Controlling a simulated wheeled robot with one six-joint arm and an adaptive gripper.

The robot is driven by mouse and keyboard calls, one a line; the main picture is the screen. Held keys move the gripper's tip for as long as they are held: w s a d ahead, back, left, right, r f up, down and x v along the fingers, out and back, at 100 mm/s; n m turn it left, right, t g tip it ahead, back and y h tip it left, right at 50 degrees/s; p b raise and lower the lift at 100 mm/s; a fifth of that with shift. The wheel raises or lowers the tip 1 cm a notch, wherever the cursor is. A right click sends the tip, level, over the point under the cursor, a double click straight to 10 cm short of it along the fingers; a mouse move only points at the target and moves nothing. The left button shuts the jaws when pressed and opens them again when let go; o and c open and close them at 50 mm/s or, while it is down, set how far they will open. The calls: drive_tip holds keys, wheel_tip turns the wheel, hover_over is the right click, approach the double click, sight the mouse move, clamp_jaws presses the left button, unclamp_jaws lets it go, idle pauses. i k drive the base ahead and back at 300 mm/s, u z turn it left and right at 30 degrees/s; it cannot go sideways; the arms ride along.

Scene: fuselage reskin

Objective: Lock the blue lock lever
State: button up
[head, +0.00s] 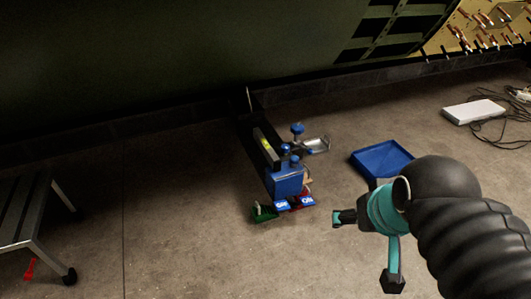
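A dark elongated fixture (246,128) stands on the floor in the middle of the head view, with a blue block (286,180) at its near end. Small blue pieces with white markings (308,201) sit low at the front of the block. One may be the blue lock lever, but its position is too small to tell. A green piece (263,213) is at their left and a red piece lies between them. My gripper (368,251) is at the lower right, its two dark fingertips spread wide and empty. It appears to the right of the blue pieces, apart from them.
A blue tray (381,158) lies on the floor behind my gripper. A metal bench (32,215) stands at left. A white box (473,112) with loose cables is at far right. The dark green fuselage skin (180,60) overhangs the back.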

sight(310, 151)
drive_tip(key=z, duration=0.25)
drive_tip(key=i, duration=0.85)
drive_tip(key=u, duration=0.45)
